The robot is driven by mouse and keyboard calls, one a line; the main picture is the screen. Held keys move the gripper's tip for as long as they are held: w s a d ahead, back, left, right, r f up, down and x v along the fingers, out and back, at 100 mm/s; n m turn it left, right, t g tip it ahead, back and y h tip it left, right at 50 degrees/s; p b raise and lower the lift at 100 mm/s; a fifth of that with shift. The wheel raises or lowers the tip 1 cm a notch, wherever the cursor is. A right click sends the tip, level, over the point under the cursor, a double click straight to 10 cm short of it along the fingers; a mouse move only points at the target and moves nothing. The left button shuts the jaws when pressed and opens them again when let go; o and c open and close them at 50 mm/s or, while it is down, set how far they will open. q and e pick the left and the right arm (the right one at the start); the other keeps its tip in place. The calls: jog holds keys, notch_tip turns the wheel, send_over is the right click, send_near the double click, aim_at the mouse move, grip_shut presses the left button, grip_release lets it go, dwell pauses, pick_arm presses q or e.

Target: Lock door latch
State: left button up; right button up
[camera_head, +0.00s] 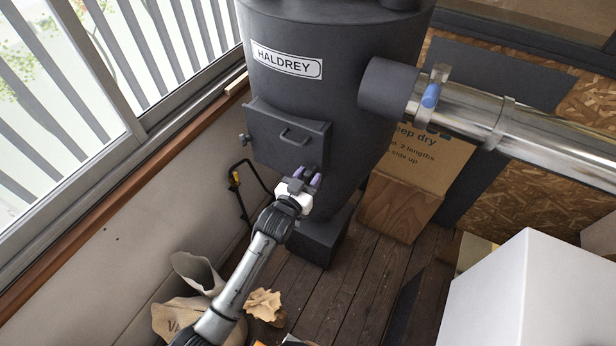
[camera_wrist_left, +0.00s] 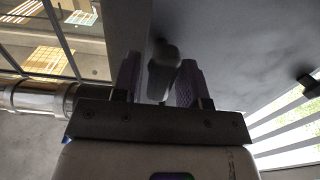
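In the left wrist view, a grey latch lever (camera_wrist_left: 163,68) stands between the two purple fingers of this gripper (camera_wrist_left: 160,82). The fingers are apart on either side of the lever; a gap shows on the left, and contact on the right cannot be told. In the head view the latch is mostly hidden by the fingers. My right gripper is not in view.
A cardboard box (camera_head: 435,160) stands behind. Paper sacks (camera_head: 190,300) lie near my left arm. A white box (camera_head: 540,290) is at the lower right.

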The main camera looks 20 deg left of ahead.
pick_arm(q)
jog(key=c, duration=0.6)
jog(key=shift+c, duration=0.2)
